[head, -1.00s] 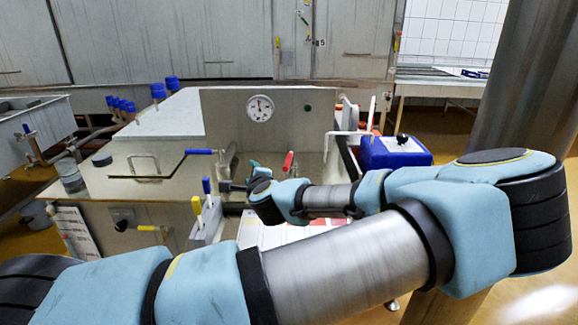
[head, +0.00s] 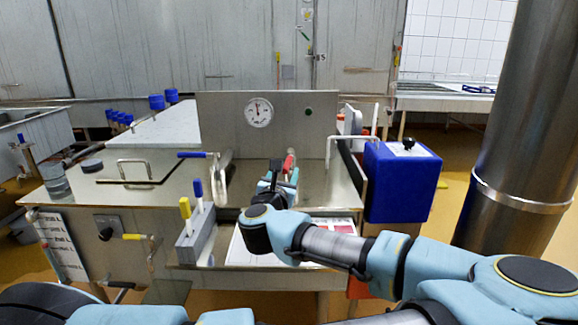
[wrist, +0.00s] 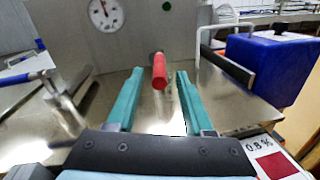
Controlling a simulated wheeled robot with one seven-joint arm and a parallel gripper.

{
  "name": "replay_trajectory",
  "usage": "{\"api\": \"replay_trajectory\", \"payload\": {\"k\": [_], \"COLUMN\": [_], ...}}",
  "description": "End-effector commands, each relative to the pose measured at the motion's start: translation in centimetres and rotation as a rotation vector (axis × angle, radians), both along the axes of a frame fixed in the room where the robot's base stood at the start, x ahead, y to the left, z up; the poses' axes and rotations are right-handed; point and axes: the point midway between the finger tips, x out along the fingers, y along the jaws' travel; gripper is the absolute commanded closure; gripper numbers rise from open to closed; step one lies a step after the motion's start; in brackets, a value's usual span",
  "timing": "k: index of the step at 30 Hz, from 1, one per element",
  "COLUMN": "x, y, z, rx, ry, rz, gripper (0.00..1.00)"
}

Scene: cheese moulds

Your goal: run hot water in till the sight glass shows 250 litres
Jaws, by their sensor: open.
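A red lever handle (head: 289,163) stands on the steel top in front of the upright panel. In the wrist view the red handle (wrist: 159,72) shows end-on, between the lines of my two teal fingers. My gripper (head: 279,178) is open and empty, pointing at the handle; it also shows in the wrist view (wrist: 160,76). A gap shows on both sides of the handle, and I see no contact. A blue-handled lever (head: 193,155) on a silver pipe is to the left.
A round dial (head: 259,111) is on the upright panel (head: 230,115). A blue box (head: 402,182) stands at the right, with a bent rail beside it. A grey block (head: 195,240) holding yellow and blue handles stands left of my arm. A printed card lies below my gripper.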

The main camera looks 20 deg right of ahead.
Motion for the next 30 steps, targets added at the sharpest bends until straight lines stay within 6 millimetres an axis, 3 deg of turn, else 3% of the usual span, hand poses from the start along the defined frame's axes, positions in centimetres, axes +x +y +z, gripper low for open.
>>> {"api": "replay_trajectory", "payload": {"k": [3,10,23,30], "x": [2.1,4.8,5.7,5.7], "y": [-1.3,-3.2,-3.8,-3.8], "z": [0.3,0.2,0.1,0.1], "rx": [-0.003,-0.003,-0.003,-0.003], "ry": [0.001,0.001,0.002,0.002], "rz": [0.002,0.002,0.001,0.001], "gripper": [0.48,0.48,0.48,0.73]}}
